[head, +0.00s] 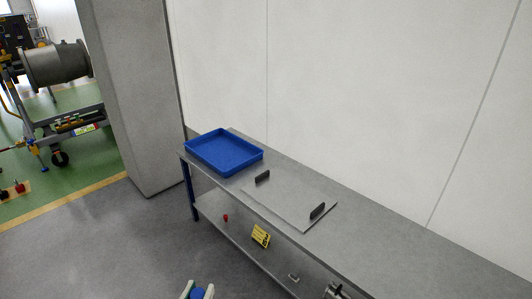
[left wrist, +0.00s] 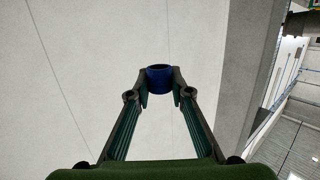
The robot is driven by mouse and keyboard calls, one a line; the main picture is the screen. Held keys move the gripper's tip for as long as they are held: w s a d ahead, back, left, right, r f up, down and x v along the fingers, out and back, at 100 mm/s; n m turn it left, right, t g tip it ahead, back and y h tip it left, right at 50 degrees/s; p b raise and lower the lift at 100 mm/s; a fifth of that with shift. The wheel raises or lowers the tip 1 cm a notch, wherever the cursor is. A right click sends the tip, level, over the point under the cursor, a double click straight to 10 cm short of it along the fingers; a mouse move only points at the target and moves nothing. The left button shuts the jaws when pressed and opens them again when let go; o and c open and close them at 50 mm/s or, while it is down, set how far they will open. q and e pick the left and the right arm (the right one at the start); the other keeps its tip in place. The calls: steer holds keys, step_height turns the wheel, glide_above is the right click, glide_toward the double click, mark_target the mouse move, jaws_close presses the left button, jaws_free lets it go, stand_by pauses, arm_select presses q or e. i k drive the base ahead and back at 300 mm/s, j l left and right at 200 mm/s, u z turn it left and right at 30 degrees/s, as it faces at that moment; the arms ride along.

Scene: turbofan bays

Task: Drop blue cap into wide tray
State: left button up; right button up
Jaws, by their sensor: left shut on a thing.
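The blue cap (left wrist: 160,79) is held between the fingertips of my left gripper (left wrist: 160,88) in the left wrist view. In the head view the left gripper (head: 197,291) shows at the bottom edge with the blue cap (head: 197,294) between its fingers. The wide blue tray (head: 258,156) sits on the far left end of the grey bench, and its inside looks empty. The gripper is in front of the bench, low in the picture and apart from the tray. My right gripper is not in view.
The grey bench (head: 375,235) runs along a white wall. A flat plate with two dark handles (head: 290,205) lies beside the tray. The lower shelf holds a yellow sign (head: 261,236) and a small red item (head: 226,218). A grey pillar (head: 135,95) stands left; floor in front is clear.

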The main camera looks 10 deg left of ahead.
mark_target(221, 154)
steer(key=i+j+z, duration=0.45)
steer(key=j+z, duration=0.2)
steer(key=i+j+z, duration=0.15)
steer(key=j+z, duration=0.2)
steer(key=i+j+z, duration=0.1)
steer(key=j+z, duration=0.2)
steer(key=i+j+z, duration=0.1)
steer(key=j, duration=0.9)
steer(key=i+j, duration=0.2)
steer(key=j, duration=0.8)
steer(key=i+j+z, duration=0.15)
steer(key=j, duration=0.8)
steer(key=j+z, duration=0.1)
steer(key=j, duration=0.9)
